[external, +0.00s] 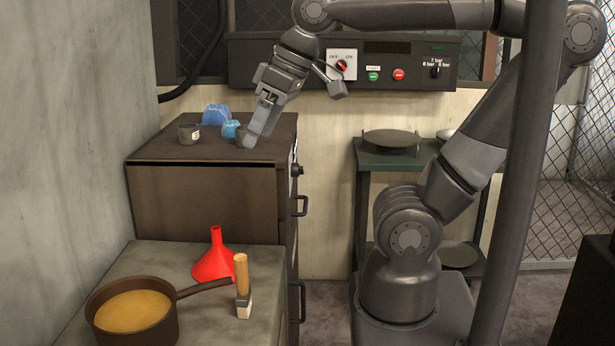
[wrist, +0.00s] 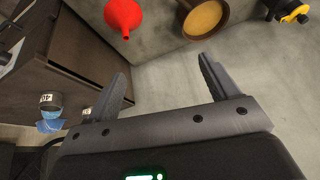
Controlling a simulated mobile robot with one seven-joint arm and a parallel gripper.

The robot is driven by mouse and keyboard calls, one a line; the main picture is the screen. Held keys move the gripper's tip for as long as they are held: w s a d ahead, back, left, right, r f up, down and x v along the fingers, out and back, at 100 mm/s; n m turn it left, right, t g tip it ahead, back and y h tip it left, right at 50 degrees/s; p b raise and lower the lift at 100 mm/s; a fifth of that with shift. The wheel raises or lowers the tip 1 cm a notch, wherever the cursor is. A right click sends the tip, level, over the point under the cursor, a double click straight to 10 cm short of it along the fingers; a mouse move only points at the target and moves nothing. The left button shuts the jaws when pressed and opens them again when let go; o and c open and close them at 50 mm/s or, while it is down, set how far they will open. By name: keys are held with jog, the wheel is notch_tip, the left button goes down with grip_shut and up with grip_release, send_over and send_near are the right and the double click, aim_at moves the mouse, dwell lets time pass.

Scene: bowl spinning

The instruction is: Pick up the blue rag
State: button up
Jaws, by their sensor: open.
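A crumpled light-blue cloth, which looks like the blue rag (external: 216,114), lies at the back of the brown cabinet top. It also shows at the left edge of the wrist view (wrist: 51,126). A smaller blue object (external: 230,130) sits just in front of it; I cannot tell whether it is part of the rag. My gripper (external: 257,122) is to the right of both, low over the cabinet's right edge, tilted downward. In the wrist view my gripper (wrist: 163,70) has its fingers wide apart with nothing between them.
A small dark can with a label (external: 189,134) stands left of the rag. The brown cabinet (external: 150,156) has its front-left top clear. On the lower counter are a red funnel (external: 214,260), a pan of yellow liquid (external: 132,312) and a wooden-handled brush (external: 242,285).

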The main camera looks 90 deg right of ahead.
jog(key=w+d+r+m+t+y, duration=0.1)
jog(key=w+d+m+y, duration=0.1)
jog(key=w+d+m, duration=0.35)
jog(key=w+d+m+y, duration=0.1)
jog(key=w+d+m, duration=0.2)
jog(key=d+m, duration=0.55)
jog(key=w+d+r+m+t+y, duration=0.15)
jog(key=w+d+m, duration=0.3)
jog(key=d, duration=0.45)
jog(key=s+d+f+m+t+h, duration=0.15)
jog(key=d+m, duration=0.25)
jog(key=d, duration=0.5)
jog(key=s+d+f+m+t, duration=0.1)
jog(key=s+d+m+t, duration=0.15)
jog(key=d+m, duration=0.4)
jog(key=s+d+f+m+t, duration=0.1)
jog(key=s+d+m+t, duration=0.15)
jog(key=d, duration=0.75)
jog(key=g, duration=0.1)
send_near(231, 122)
jog(key=x, duration=1)
jog(key=shift+d+f, duration=0.1)
jog(key=shift+f, duration=0.35)
jog(key=c, duration=1.1)
